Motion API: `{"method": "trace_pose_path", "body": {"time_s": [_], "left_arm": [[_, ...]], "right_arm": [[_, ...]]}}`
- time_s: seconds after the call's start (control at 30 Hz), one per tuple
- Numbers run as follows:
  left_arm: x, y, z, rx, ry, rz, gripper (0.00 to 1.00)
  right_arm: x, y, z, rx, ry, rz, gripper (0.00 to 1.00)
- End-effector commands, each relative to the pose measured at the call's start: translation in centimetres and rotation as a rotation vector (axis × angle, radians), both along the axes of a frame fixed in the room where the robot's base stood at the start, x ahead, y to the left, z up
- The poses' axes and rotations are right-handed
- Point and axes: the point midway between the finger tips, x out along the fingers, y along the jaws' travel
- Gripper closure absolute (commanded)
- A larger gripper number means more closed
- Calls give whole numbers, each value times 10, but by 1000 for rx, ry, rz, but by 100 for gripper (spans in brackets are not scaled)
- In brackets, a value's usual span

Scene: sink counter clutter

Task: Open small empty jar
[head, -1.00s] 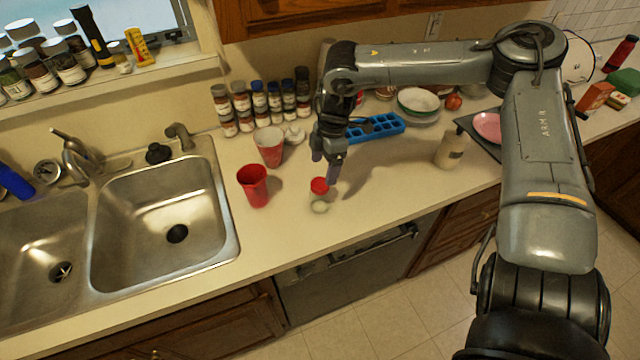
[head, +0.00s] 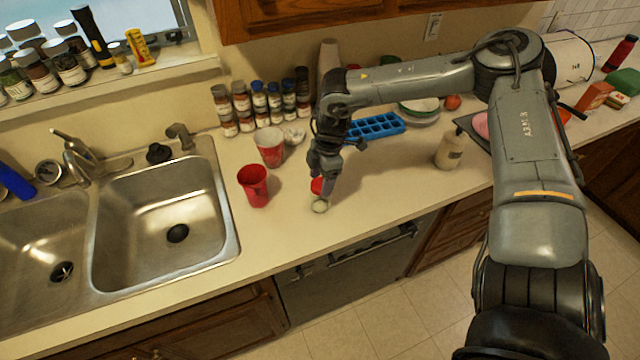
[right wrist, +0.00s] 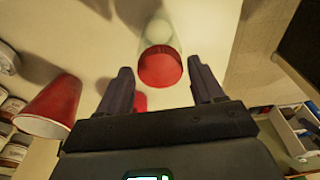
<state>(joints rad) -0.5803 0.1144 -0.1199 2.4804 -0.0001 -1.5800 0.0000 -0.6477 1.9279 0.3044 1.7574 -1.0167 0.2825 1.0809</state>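The small jar (head: 320,206) has a clear body and a red lid (head: 316,186). It stands on the counter to the right of the red cup. My right gripper (head: 328,188) points down at it from above and partly hides it. In the right wrist view the jar's red lid (right wrist: 160,68) lies between the two fingertips of my gripper (right wrist: 160,76), with space visible on both sides. The gripper is open and holds nothing. The clear body extends beyond the fingertips there. My left gripper is in neither view.
A red cup (head: 253,185) and a patterned cup (head: 269,147) stand left of the jar. Several spice jars line the wall. A blue ice tray (head: 375,126) and a soap bottle (head: 450,149) are to the right. The sink (head: 165,215) is at left. The counter in front is clear.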

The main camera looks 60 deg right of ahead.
Motion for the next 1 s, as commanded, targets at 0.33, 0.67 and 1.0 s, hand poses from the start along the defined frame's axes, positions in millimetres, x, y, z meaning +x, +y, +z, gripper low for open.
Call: {"method": "trace_pose_path", "body": {"time_s": [0.33,0.67,1.0], "left_arm": [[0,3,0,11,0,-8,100],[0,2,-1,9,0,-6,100],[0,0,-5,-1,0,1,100]], "right_arm": [[0,0,0,0,0,0,75],[0,0,3,0,0,0,75],[2,0,35,0,-5,1,75]]}}
